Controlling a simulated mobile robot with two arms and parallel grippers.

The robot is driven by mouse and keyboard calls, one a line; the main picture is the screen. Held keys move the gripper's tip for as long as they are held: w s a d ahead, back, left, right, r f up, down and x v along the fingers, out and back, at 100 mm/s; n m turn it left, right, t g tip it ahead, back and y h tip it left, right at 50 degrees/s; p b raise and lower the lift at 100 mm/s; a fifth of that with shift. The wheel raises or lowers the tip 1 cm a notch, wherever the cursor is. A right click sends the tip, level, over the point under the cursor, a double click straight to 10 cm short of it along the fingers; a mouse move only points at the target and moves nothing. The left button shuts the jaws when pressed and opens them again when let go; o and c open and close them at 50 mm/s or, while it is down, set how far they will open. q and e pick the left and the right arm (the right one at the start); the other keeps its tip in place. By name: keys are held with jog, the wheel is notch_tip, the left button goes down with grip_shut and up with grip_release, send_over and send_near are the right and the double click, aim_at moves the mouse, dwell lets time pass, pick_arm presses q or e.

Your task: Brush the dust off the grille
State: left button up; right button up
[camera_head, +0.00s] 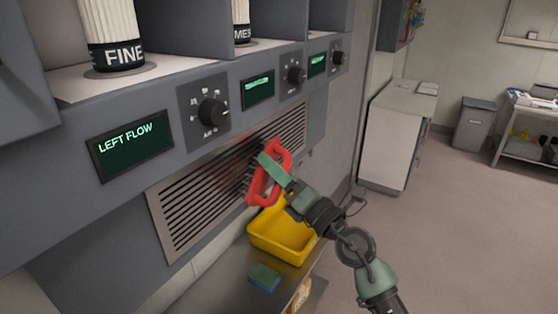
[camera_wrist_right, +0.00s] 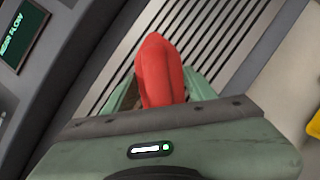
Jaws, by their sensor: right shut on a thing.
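The slatted metal grille (camera_head: 188,212) runs along the lower front of the chamber unit, and its slats also show in the wrist view (camera_wrist_right: 232,40). My right gripper (camera_head: 270,170) is shut on a red looped tool (camera_head: 256,190), probably the brush, and holds it in front of the grille's middle. In the wrist view the red handle (camera_wrist_right: 158,65) stands up between the green fingers. Its bristles cannot be made out, and I cannot tell whether it touches the slats. A blurred dark and reddish patch (camera_head: 238,156) shows on the grille beside the tool. My left gripper is out of view.
A yellow bin (camera_head: 259,239) stands on a metal shelf below the grille, with a blue-green sponge (camera_head: 264,277) nearer me. Knobs (camera_head: 212,112) and a "LEFT FLOW" display (camera_head: 130,146) sit above the grille. Open floor (camera_head: 470,220) lies to the right, before a white cabinet (camera_head: 393,140).

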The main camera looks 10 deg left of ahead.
aim_at(261, 170)
jog(key=shift+s+a+r+p, duration=0.1)
jog(key=shift+s+a+p, duration=0.2)
jog(key=shift+s+p, duration=0.4)
jog(key=shift+s+a+p, duration=0.3)
jog(key=shift+s+p, duration=0.2)
jog(key=shift+s, duration=0.35)
